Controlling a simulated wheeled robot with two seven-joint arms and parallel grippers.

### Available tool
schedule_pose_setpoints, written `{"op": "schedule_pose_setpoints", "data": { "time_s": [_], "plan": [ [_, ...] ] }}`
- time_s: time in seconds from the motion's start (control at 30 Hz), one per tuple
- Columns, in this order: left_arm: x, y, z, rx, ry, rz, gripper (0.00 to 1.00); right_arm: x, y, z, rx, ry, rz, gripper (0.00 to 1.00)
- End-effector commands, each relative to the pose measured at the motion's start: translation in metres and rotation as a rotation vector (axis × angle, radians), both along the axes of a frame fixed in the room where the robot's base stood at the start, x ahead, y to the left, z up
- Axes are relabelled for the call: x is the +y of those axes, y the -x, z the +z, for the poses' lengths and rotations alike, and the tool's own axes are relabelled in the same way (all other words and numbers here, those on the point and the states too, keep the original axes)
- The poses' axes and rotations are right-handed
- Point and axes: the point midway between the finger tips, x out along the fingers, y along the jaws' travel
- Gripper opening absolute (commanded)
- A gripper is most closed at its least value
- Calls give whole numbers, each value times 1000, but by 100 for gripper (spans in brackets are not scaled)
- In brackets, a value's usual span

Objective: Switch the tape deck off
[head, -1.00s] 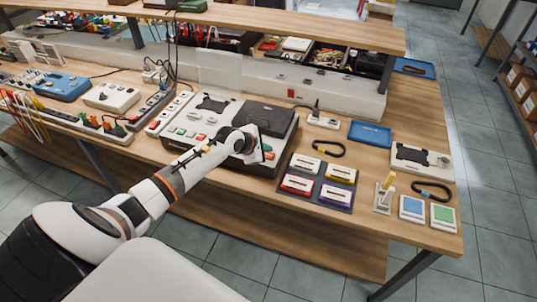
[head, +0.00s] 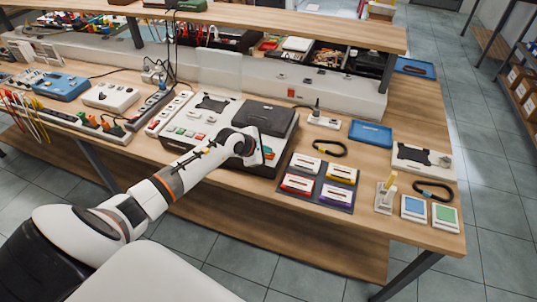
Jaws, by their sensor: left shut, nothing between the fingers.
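The tape deck (head: 228,108) is a pale, flat unit on the wooden workbench, with a raised black lid (head: 265,118) on its right part. Its left part has several buttons, including green and red ones (head: 181,131), and a dark panel. My left gripper (head: 266,154) is at the deck's front right edge, over its front face. It is shut with nothing held. My left wrist and forearm cover part of the deck's front, and I cannot tell whether the fingers touch it. My right gripper is not in view.
Several cassettes lie on a dark mat (head: 325,206) to the right. A blue tray (head: 370,133), a black cable loop (head: 330,147), a white device (head: 424,160) and blue and green pads (head: 444,217) stand further right. A power strip (head: 152,107) lies left of the deck.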

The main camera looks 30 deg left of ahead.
Motion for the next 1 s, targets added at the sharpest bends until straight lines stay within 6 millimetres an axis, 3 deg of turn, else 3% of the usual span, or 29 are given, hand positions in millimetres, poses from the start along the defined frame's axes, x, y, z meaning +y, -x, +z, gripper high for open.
{"op": "schedule_pose_setpoints", "data": {
  "time_s": [0.63,1.0],
  "plan": [
    [0,0,-5,0,0,0,0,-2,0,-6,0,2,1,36],
    [1,0,12,1,-1,1,0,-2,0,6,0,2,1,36]
  ]
}}
